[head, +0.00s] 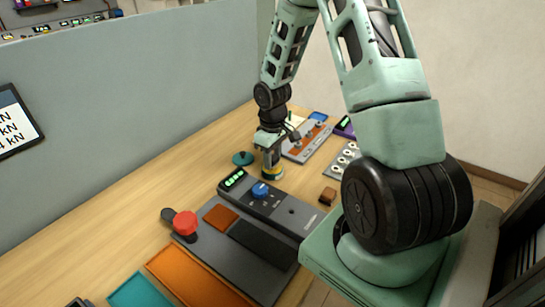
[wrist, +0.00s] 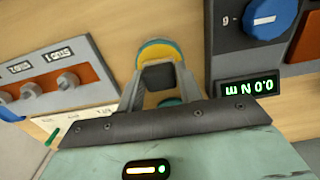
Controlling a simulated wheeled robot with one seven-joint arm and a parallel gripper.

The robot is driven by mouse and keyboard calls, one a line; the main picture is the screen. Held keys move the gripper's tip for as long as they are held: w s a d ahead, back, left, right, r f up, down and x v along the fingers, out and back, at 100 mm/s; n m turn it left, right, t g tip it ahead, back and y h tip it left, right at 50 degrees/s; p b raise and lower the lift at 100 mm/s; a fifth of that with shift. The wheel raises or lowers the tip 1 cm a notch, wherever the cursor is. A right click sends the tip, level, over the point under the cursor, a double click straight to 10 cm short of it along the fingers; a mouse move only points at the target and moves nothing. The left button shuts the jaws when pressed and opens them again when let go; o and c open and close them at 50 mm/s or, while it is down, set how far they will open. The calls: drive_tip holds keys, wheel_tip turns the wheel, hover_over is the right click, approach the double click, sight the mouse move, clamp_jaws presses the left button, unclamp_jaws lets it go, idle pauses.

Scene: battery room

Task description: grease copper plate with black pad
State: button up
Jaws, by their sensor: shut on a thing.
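My gripper (head: 271,156) is shut on a small black pad (wrist: 158,77), which shows between the fingers in the wrist view. It holds the pad over a round tin with a yellow top (wrist: 161,49); the tin also shows under the fingers in the head view (head: 272,174). I cannot tell whether the pad touches the yellow surface. The copper plate (head: 220,217) lies flat on a grey board, nearer than the gripper; part of a copper-brown surface shows at the right edge of the wrist view (wrist: 308,38).
A teal disc (head: 243,158) lies left of the tin. A grey unit with a blue knob (head: 260,190) and green display stands between tin and plate. A red knob (head: 185,223), orange tray (head: 195,278) and small brown block (head: 328,196) are nearby. A terminal panel (head: 305,142) stands behind.

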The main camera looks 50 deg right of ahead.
drive_tip(key=shift+r+p, duration=2.5)
drive_tip(key=shift+r, duration=0.55)
